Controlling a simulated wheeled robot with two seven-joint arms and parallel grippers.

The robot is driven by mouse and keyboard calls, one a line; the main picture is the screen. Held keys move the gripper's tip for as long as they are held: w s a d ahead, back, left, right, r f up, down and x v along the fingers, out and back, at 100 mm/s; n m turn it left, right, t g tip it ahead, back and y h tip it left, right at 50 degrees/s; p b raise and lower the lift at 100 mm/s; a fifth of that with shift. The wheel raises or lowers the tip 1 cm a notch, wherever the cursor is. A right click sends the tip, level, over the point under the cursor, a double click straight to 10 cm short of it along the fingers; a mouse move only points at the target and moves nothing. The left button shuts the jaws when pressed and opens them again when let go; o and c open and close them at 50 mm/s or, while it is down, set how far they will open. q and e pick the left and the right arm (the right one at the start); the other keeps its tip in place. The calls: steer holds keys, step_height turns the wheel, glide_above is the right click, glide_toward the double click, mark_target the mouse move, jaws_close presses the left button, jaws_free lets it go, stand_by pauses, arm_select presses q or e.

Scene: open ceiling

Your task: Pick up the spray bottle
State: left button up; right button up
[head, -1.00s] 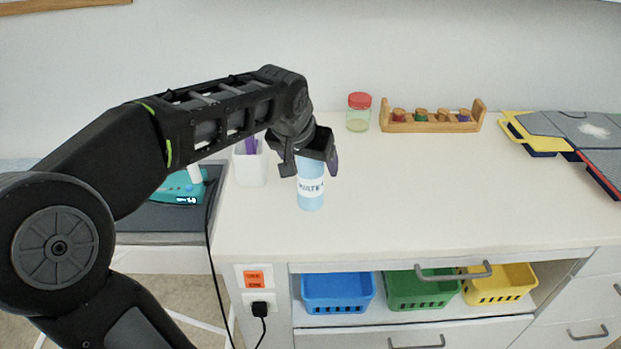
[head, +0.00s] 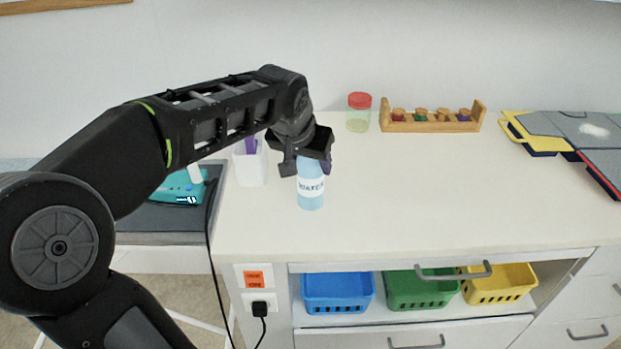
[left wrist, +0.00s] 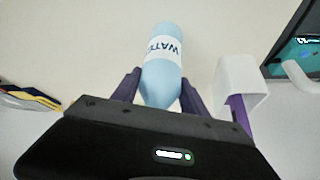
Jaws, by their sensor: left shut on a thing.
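The spray bottle (head: 311,190) is light blue with a white label reading "WATER". It stands upright on the white counter, and its top is hidden by my left gripper (head: 310,163). In the left wrist view the bottle (left wrist: 162,75) sits between the two purple fingers of the left gripper (left wrist: 160,88), which is shut on its upper part. I cannot tell whether the bottle's base is still touching the counter. My right gripper is not in view.
A white cup with a purple item (head: 250,166) stands close left of the bottle. A red-lidded jar (head: 358,112) and a wooden peg rack (head: 431,120) stand at the back. The counter (head: 420,195) is clear to the right. Blue, green and yellow baskets sit below.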

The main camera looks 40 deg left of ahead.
arm_select(q)
jaws_close()
step_height(320, 180, up, 10)
stand_by(0.5)
stand_by(0.5)
